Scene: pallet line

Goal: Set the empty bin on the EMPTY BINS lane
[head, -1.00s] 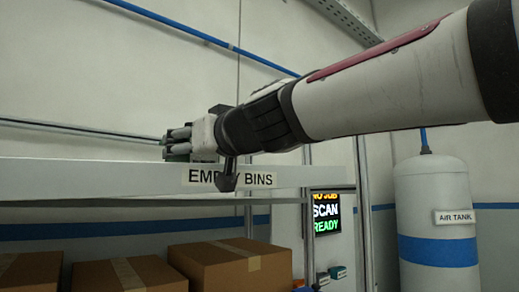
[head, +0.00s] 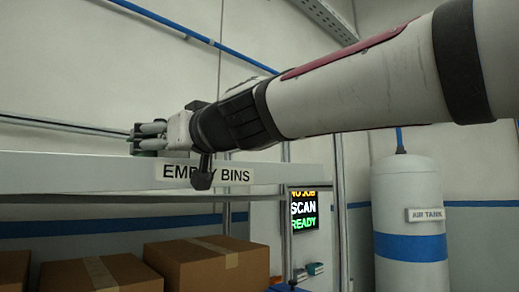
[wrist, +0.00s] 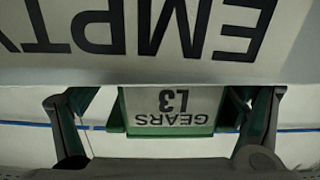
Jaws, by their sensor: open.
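The EMPTY BINS lane (head: 80,172) is a pale raised shelf with a black-lettered label on its front board; part of its lettering shows upside down in the wrist view. A green bin with a white GEARS L3 label (wrist: 170,107) shows beyond the board's edge in the wrist view, also upside down. Its lower part and inside are hidden. My gripper (head: 150,140) is at the lane's front board, just above its top edge. Its open fingers stand apart on either side of the bin in the wrist view; I cannot tell whether they touch it.
Brown cardboard boxes (head: 205,264) stand below the lane. A screen reading SCAN READY (head: 304,210) hangs right of the lane, behind a metal post. A white air tank (head: 408,190) stands at the right. A blue pipe runs along the wall above.

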